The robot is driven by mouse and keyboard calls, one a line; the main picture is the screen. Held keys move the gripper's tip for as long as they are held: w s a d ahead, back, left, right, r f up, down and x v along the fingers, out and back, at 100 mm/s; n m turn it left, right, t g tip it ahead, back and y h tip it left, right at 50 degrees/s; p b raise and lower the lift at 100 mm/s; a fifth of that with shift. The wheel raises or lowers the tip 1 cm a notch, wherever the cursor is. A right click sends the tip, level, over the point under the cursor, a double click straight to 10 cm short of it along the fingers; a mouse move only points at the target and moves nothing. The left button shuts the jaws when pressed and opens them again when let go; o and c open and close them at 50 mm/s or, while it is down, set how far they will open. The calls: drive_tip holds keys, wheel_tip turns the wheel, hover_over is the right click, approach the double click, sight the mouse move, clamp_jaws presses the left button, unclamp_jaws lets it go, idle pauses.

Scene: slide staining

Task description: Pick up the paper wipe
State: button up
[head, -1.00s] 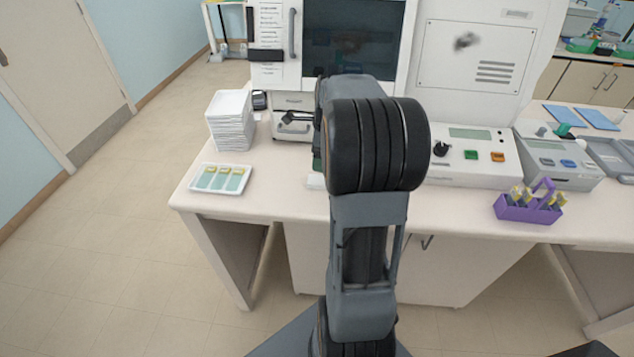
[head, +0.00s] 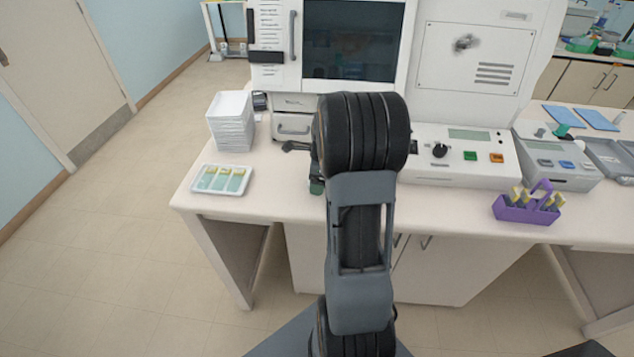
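I cannot make out the paper wipe in the head view; the bench area behind my arm is covered. Only small dark and green bits show at the left edge of my arm, over the front of the bench. I cannot see whether my gripper is open or holds anything.
On the bench (head: 275,205), a white tray of slides (head: 222,179) lies at the left front, before a stack of white trays (head: 231,121). A large white machine (head: 475,55) stands behind. A purple rack (head: 527,207) sits at the right, near the front edge.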

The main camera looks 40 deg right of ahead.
drive_tip(key=shift+c, duration=0.4)
drive_tip(key=c, duration=0.9)
drive_tip(key=shift+r, duration=0.1)
drive_tip(key=shift+r, duration=0.4)
wheel_tip(320, 180, up, 2)
drive_tip(key=shift+r, duration=0.15)
drive_tip(key=shift+s+a+r+b, duration=0.35)
drive_tip(key=shift+s+a+r, duration=0.8)
drive_tip(key=shift+s+r, duration=0.7)
drive_tip(key=shift+s+a+r+b, duration=0.4)
drive_tip(key=shift+s+a+r, duration=0.9)
drive_tip(key=shift+s, duration=0.9)
drive_tip(key=shift+s+a+r+b, duration=0.35)
drive_tip(key=shift+s+a+r, duration=0.7)
drive_tip(key=shift+s+r, duration=0.85)
drive_tip(key=shift+s+f, duration=0.15)
